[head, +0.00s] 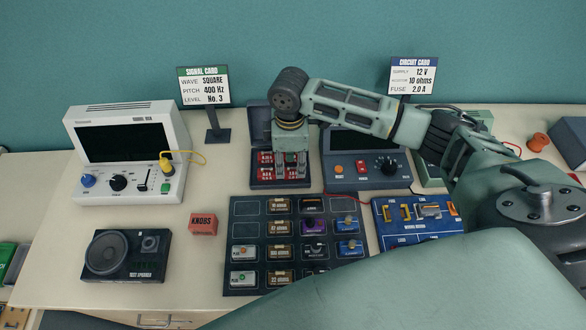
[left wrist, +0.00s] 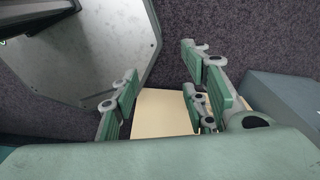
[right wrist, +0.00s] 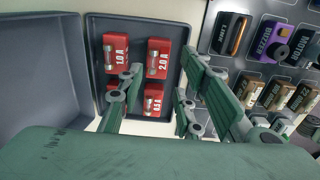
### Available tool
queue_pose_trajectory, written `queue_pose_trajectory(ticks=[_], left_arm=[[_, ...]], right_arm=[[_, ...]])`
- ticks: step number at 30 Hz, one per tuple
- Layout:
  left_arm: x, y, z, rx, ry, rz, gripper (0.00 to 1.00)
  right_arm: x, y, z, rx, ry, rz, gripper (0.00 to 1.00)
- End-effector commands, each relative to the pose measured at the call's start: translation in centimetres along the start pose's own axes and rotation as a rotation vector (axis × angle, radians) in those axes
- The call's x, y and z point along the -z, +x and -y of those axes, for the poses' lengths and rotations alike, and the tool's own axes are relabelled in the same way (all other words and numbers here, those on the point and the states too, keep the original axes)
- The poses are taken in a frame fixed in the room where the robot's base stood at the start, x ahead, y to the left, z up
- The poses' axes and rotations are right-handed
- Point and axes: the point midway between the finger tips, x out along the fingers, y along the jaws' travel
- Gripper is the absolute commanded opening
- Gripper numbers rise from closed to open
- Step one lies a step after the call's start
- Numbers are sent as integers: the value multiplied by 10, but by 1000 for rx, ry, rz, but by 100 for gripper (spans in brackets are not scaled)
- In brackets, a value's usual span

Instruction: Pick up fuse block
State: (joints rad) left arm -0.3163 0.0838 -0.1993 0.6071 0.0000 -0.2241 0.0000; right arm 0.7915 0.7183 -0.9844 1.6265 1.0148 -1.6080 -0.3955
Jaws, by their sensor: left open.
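Several red fuse blocks sit in an open dark case (head: 281,184) at the back middle of the table. In the right wrist view the 2.0 A fuse block (right wrist: 159,58) is at the upper right of the case, the 1.0 A block (right wrist: 115,50) beside it, the 0.5 A block (right wrist: 153,98) below. A fourth block is mostly hidden by a finger. My right gripper (head: 291,166) points down over the case, fingers apart; in its wrist view (right wrist: 160,82) no block is clearly held. My left gripper (left wrist: 160,72) is open and empty, away from the table items.
A dark tray of labelled modules (head: 262,226) lies in front of the case. A grey meter unit (head: 366,172) stands close on the right, an oscilloscope (head: 127,155) at left. A circuit card (head: 413,78) reads fuse 2.0 A. A red block (head: 203,224) and speaker (head: 126,256) lie front left.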

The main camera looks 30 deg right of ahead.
Motion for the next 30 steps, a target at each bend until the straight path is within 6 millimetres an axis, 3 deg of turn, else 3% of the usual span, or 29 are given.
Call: queue_pose_trajectory(ticks=[3, 7, 11, 16, 27, 30], left_arm=[[8, -14, 1, 1, -1, -11, 42], [24, -16, 3, 3, -1, -36, 42], [38, -16, 3, 4, -2, -56, 42], [35, -15, 1, 1, -2, -52, 42], [18, -15, -2, -2, -2, -26, 42], [18, -15, -2, -2, -1, -26, 42]], right_arm=[[-3, 16, -1, 4, 1, 4, 33], [-2, 32, -1, 1, 0, 2, 33], [-3, 38, -1, -1, 0, 2, 33], [-2, 38, -2, -1, -1, 2, 32], [-2, 37, -2, -1, -1, 1, 0], [-2, 37, -2, -1, -1, 1, 0]])
